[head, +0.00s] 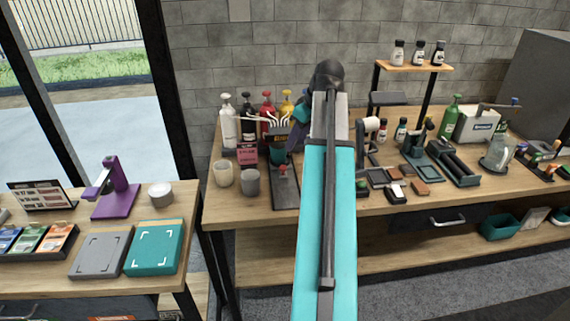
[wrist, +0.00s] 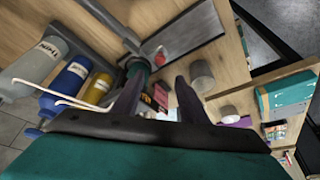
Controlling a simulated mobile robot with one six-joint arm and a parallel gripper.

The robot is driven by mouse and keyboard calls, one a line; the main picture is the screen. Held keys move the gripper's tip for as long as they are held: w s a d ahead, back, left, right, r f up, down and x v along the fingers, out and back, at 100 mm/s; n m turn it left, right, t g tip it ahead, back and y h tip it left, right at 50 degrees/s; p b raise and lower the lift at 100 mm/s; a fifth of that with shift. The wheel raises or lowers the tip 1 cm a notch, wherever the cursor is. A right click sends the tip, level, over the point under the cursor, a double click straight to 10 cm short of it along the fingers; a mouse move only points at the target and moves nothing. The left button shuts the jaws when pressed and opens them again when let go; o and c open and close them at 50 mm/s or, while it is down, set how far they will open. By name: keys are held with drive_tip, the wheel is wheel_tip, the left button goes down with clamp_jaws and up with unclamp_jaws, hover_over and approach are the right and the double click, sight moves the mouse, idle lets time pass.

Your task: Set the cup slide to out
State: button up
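A pump dispenser station stands on the workbench behind my arm. Its dark base plate (head: 285,195) reaches toward the bench front, with a red-topped part (head: 283,169) on it. The plate (wrist: 190,38) and the red part (wrist: 160,57) also show in the wrist view. I take the slide to be on this plate; which position it is in I cannot tell. My gripper (wrist: 158,88) is open, its two dark fingers apart and nothing seen held between them. It is close to the station, beyond a teal cylinder (wrist: 138,68); contact is unclear. In the head view my arm hides most of it.
Pump bottles (head: 228,122) stand at the back left of the station. Two cups, a cream one (head: 223,174) and a grey one (head: 250,182), stand left of the plate. Brushes and a white box (head: 478,125) crowd the right side. A purple stand (head: 116,190) is on the left table.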

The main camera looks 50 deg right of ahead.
sight(283, 167)
drive_tip(key=shift+p+x, duration=0.65)
drive_tip(key=shift+x, duration=5.7)
drive_tip(key=shift+s, duration=0.15)
clamp_jaws()
